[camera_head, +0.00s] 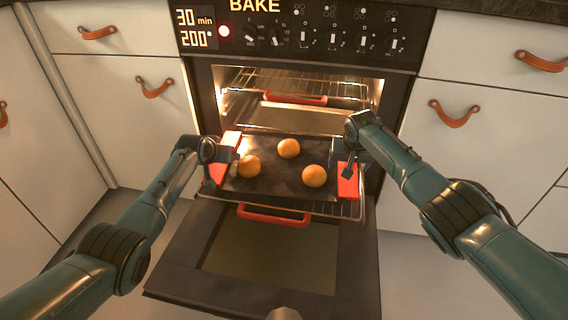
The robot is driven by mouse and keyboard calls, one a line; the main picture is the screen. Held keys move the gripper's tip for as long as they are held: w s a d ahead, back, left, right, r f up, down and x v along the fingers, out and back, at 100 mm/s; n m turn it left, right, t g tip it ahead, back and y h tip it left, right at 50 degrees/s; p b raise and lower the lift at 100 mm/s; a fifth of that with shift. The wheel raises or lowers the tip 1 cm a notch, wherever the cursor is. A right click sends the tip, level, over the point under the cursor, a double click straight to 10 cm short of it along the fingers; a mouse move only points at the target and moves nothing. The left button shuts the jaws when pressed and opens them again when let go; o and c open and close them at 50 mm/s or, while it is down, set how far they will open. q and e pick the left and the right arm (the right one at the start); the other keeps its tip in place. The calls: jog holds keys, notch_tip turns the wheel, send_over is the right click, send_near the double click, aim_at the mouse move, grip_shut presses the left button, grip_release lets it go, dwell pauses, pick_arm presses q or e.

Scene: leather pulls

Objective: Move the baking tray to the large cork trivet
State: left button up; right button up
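The dark baking tray (270,186) has a red grip at each end and carries three round golden buns (288,148). It rests level on the pulled-out oven rack (345,211), in front of the open oven. My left gripper (222,156) is at the tray's left red grip (216,174) and overlaps it in the picture. My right gripper (347,170) is at the right red grip (348,187), likewise overlapping it. The fingers are too small and partly hidden to tell whether either is closed on its grip. The large cork trivet is not in view.
Another rack with a red front piece (295,98) sits higher inside the lit oven. White cabinets with leather pulls (453,114) flank the oven closely on both sides.

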dwell(0.3)
pick_arm(q)
jog(key=c, duration=1.5)
pick_arm(e)
jog(key=c, duration=1.5)
